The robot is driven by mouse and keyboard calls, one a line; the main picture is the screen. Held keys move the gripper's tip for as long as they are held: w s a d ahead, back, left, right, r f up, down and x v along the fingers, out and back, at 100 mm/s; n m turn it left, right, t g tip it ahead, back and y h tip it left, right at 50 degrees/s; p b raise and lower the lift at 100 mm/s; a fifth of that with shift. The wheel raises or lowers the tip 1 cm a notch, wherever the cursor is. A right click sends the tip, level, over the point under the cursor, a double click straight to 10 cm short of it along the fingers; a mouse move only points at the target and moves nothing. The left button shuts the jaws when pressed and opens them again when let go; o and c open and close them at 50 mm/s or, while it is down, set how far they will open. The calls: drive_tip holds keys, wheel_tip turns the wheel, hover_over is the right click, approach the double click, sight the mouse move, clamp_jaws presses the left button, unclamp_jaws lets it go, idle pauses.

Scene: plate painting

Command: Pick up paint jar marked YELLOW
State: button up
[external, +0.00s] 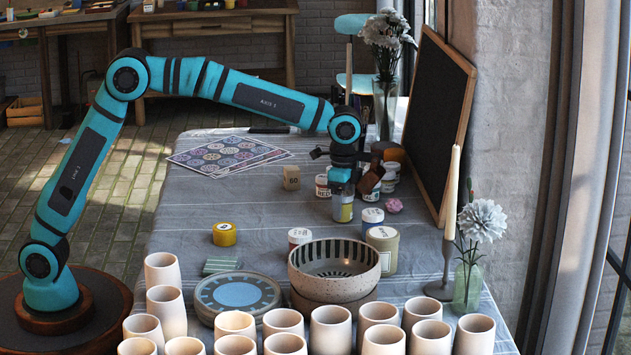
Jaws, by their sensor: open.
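My gripper (345,183) is open and points down at the right-middle of the table. A small jar (343,210) with a pale, yellowish side stands directly below it. I cannot tell whether the fingers are around this jar or just above it, and its label is not readable. A short yellow jar (224,235) with a dark mark on its side stands apart, to the left and nearer the camera. No label that clearly reads YELLOW can be made out.
A jar marked RED (322,187) stands close left of my gripper, and a white jar (372,217) close right. A striped bowl (334,262), a plate (237,296) and several beige cups (331,330) fill the front. A blackboard (437,120) leans at right.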

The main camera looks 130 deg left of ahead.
drive_tip(key=c, duration=1.1)
